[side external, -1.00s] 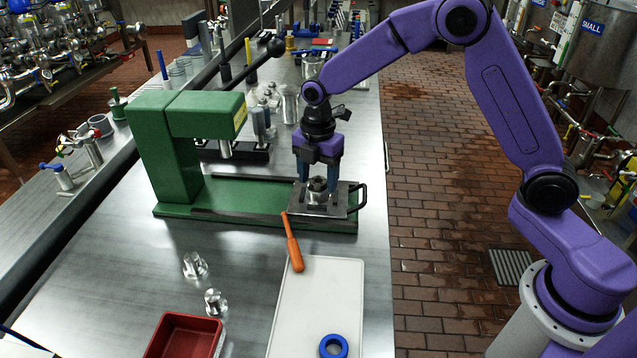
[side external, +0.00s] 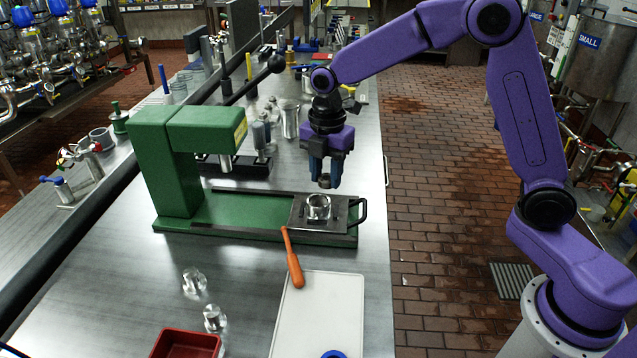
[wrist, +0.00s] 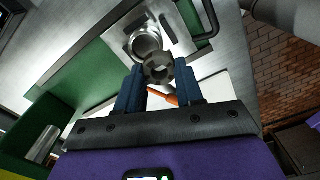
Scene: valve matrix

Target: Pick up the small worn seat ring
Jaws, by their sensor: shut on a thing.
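The small worn seat ring (side external: 324,181) is dark grey and held between the fingertips of my gripper (side external: 325,175). In the wrist view the ring (wrist: 158,68) shows its round hole and rough, notched-looking rim between my two blue fingers (wrist: 159,75). It hangs above the shiny metal valve body (side external: 318,208), apart from it in the side view. The body sits upright on the steel sliding plate (side external: 343,227) of the green press (side external: 167,165) and its open bore (wrist: 145,43) shows in the wrist view.
An orange-handled tool (side external: 293,262) lies by the press, touching or beside a white board (side external: 318,315) with a blue ring (side external: 334,354). A red tray (side external: 188,345) and two metal parts (side external: 194,281) stand at the front left. The press head and black-knobbed lever (side external: 275,64) are left of my gripper.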

